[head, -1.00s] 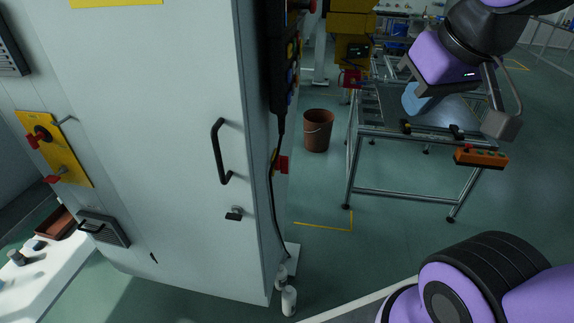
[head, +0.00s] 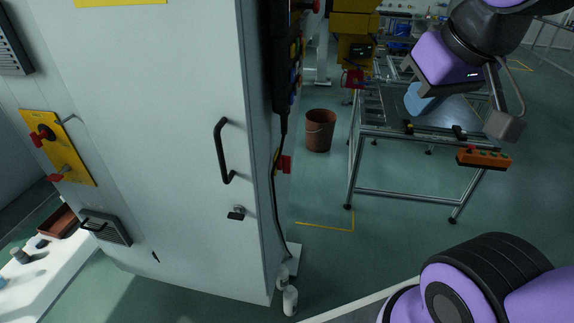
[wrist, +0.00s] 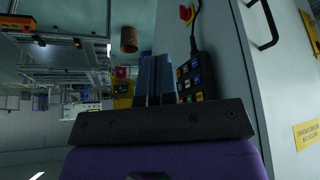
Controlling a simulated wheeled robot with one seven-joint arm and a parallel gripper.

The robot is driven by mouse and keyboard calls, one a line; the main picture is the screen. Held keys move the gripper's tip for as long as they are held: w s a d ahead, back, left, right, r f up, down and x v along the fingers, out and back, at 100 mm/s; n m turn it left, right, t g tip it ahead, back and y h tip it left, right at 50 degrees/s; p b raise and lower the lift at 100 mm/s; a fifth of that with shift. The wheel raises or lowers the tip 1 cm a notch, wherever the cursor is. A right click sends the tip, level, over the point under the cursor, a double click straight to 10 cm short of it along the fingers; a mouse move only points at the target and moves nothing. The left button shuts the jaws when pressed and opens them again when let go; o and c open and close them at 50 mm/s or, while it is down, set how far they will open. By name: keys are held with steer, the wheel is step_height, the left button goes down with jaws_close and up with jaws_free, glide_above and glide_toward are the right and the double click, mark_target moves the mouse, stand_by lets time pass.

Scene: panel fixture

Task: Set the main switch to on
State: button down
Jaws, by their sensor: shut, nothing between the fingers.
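A grey cabinet (head: 180,170) fills the left of the head view. Its front carries a yellow plate (head: 70,158) with two red handles, an upper one (head: 40,138) and a lower one (head: 58,177). Another red switch (head: 284,164) on a yellow backing sits on the cabinet's right side; it also shows at the top of the wrist view (wrist: 187,13). Which of these is the main switch, I cannot tell. My gripper (head: 416,104) is right of the cabinet, apart from it. In the wrist view its blue-grey fingers (wrist: 154,75) are together and empty.
A black button pendant (wrist: 194,78) hangs on the cabinet side with a cable. A black door handle (head: 221,152) sticks out of the front. A metal-frame table (head: 400,192) stands behind my gripper, with a brown bucket (head: 320,132) beside it.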

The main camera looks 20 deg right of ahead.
steer(key=c, duration=1.8)
jaws_free()
steer(key=shift+c, duration=0.2)
steer(key=o, duration=0.4)
steer(key=shift+c, duration=0.2)
steer(key=o, duration=0.4)
steer(key=shift+w+a+f, duration=0.1)
steer(key=shift+w+f, duration=0.05)
steer(key=shift+w, duration=0.05)
steer(key=shift+o, duration=0.2)
steer(key=w+a+f+m+g+y, duration=0.3)
steer(key=w+f+m+g+y, duration=0.1)
steer(key=w+f, duration=0.3)
steer(key=w+g+y, duration=0.1)
steer(key=w, duration=0.1)
steer(key=shift+w+a+m+g, duration=0.2)
steer(key=shift+w+m+g, duration=0.1)
steer(key=shift+w, duration=0.1)
steer(key=w+d+f+m+t+y, duration=0.3)
steer(key=w+f+m+y, duration=0.8)
steer(key=w+f, duration=0.65)
steer(key=m+t, duration=0.6)
steer(key=m, duration=0.2)
glide_toward(285, 164)
steer(key=x, duration=0.7)
steer(key=shift+w, duration=0.55)
steer(key=shift+f, duration=0.15)
